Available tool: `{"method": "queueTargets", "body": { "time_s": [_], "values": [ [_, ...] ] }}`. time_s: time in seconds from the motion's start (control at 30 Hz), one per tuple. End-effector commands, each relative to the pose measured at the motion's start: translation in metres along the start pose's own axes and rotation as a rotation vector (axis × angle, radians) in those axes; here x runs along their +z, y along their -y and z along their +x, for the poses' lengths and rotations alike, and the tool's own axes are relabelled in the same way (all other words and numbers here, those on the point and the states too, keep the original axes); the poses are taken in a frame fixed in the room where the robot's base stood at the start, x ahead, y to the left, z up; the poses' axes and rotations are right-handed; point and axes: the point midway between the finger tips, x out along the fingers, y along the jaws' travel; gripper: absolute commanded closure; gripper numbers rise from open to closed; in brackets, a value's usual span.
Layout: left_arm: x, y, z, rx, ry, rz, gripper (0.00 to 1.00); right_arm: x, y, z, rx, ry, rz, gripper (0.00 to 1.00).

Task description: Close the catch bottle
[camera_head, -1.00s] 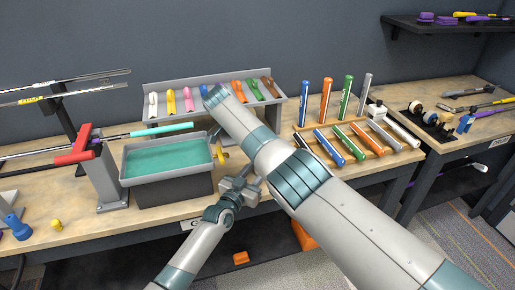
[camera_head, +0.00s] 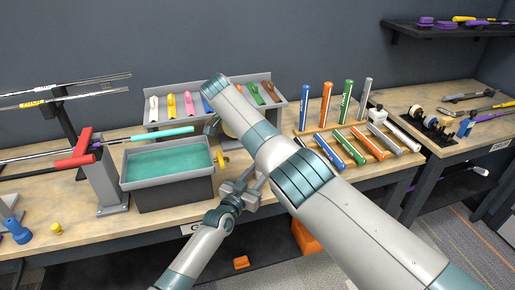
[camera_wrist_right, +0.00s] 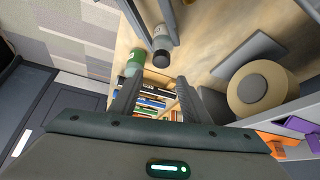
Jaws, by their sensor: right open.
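No bottle can be told for sure as the catch bottle. A blue bottle-like piece (camera_head: 16,230) stands on the bench at the far left of the head view. A small yellow cap-like piece (camera_head: 56,229) lies to its right, apart from it. My left gripper (camera_head: 250,186) is in front of the bench, right of the solvent tray; its fingertips are partly hidden by my right arm, so its opening is unclear. My right gripper is mostly hidden in the head view, beyond the tray's right end. In the right wrist view its fingers (camera_wrist_right: 157,88) are apart, with nothing seen held.
A grey tray of teal liquid (camera_head: 131,182) stands left of my arms. A rack of coloured grips (camera_head: 152,132) is behind. Coloured tubes (camera_head: 326,103) and a small white bottle with a dark cap (camera_head: 377,114) stand to the right. A vise with red handle (camera_head: 76,160) is left.

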Motion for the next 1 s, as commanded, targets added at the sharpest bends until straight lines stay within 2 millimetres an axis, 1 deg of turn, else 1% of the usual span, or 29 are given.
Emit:
{"method": "queueTargets", "body": {
  "time_s": [0.27, 0.37, 0.77, 0.87, 1.0],
  "values": [
    [0.001, 0.0, 0.0, 0.0, 0.002, 0.0, 1.0, -0.001, 0.0, -0.002, 0.001, 0.0, 0.0, 0.57],
    [0.001, 0.0, 0.0, 0.0, 0.001, 0.0, 1.0, -0.001, 0.0, -0.002, 0.001, 0.0, 0.0, 0.36],
    [0.001, 0.0, 0.0, 0.0, 0.001, 0.0, 1.0, -0.001, 0.0, -0.005, 0.0, 0.001, 0.0, 0.36],
    [0.001, 0.0, 0.0, 0.0, 0.001, 0.0, 1.0, -0.001, 0.0, -0.011, -0.001, 0.001, 0.0, 0.36],
    [0.001, 0.0, 0.0, 0.0, 0.001, 0.0, 1.0, -0.001, 0.001, -0.026, -0.002, 0.001, 0.0, 0.36]
  ]
}}
